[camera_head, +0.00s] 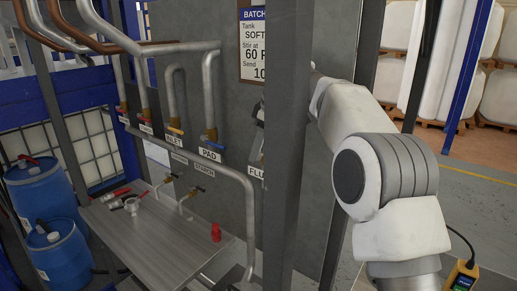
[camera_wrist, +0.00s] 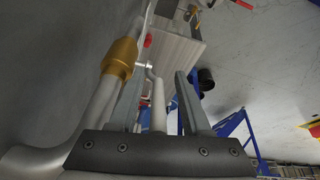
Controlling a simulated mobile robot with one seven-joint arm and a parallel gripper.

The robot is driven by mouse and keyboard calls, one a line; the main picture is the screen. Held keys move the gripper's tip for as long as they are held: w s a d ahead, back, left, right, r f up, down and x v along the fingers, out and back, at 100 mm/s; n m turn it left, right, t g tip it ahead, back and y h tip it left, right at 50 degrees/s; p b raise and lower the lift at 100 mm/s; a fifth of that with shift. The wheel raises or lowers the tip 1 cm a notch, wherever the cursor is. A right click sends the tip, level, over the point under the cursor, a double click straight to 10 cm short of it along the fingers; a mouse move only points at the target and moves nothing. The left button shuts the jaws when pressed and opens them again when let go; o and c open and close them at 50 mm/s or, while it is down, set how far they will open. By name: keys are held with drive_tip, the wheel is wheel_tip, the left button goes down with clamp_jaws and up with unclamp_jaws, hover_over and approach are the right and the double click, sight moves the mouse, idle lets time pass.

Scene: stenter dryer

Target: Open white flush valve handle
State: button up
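In the wrist view, the white flush valve handle (camera_wrist: 157,98) is a pale lever running from a short stem beside a brass valve body (camera_wrist: 120,58) on a grey pipe. My gripper (camera_wrist: 163,78) is open around the lever. One finger is on each side, and a gap shows between the lever and the right finger. Any contact on the left side is hard to tell.
A grey post (camera_head: 297,150) stands close to my arm. Other valves include one with a blue handle above the PAD label (camera_head: 209,154). A metal bench (camera_head: 150,235) with loose fittings and a red part (camera_head: 216,232) lies below. Blue drums (camera_head: 40,190) stand left.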

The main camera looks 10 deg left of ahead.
drive_tip(key=shift+v, duration=3.75)
